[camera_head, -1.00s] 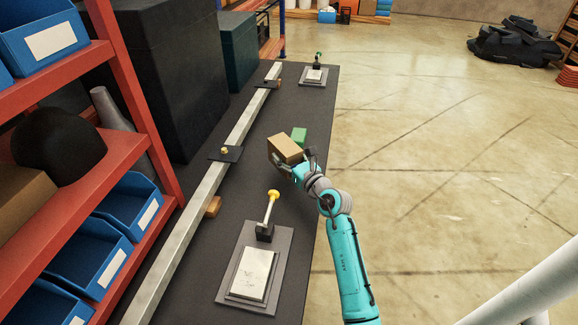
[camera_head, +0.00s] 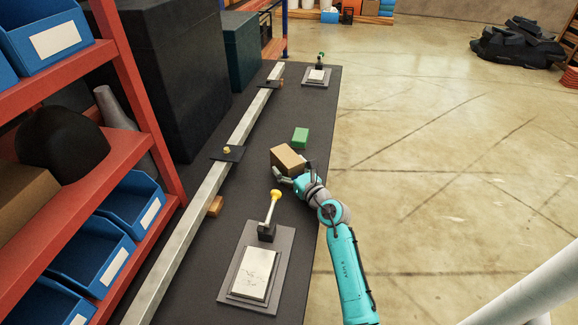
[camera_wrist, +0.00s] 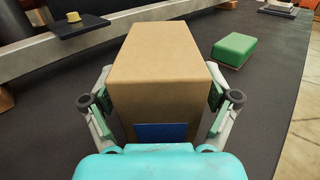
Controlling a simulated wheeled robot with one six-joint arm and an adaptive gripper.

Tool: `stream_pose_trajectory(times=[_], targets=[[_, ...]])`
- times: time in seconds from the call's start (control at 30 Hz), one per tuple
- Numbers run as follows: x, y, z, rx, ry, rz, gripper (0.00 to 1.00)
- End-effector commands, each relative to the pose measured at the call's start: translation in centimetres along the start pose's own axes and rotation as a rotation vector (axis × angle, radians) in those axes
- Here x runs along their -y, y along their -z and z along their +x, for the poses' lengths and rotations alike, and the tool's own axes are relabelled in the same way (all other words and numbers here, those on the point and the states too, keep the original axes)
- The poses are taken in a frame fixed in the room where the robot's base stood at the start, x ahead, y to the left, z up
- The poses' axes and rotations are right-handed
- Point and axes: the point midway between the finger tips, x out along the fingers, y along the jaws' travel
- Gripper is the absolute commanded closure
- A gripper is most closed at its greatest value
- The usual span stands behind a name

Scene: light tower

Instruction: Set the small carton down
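The small carton (camera_head: 288,158) is a plain brown box over the dark bench top, near the bench's right edge. In the wrist view the carton (camera_wrist: 160,75) fills the middle, with a blue patch low on its near face. My gripper (camera_head: 292,170) is at its near end, with one finger along each side. In the wrist view the pads of my gripper (camera_wrist: 160,98) lie against both side faces. The carton's underside is hidden, so I cannot tell whether it touches the bench.
A green block (camera_head: 300,138) lies just beyond the carton. A long metal bar (camera_head: 205,190) runs along the bench at left. A yellow-knobbed lever (camera_head: 274,195) stands nearer, behind a plate (camera_head: 252,272). The dark bench (camera_head: 298,105) is clear beyond the green block.

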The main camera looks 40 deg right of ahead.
Motion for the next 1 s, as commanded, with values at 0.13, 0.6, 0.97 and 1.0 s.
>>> stream_pose_trajectory(times=[0.13, 0.6, 0.97, 1.0], targets=[[0.0, 0.0, 0.0, 0.000, 0.000, 0.000, 0.13], [0.1, -0.2, -5.0, -0.001, 0.003, 0.001, 0.13], [0.1, -0.2, -10.9, 0.000, 0.002, 0.001, 0.13], [0.0, -0.3, -11.3, 0.000, 0.001, 0.002, 0.13]])
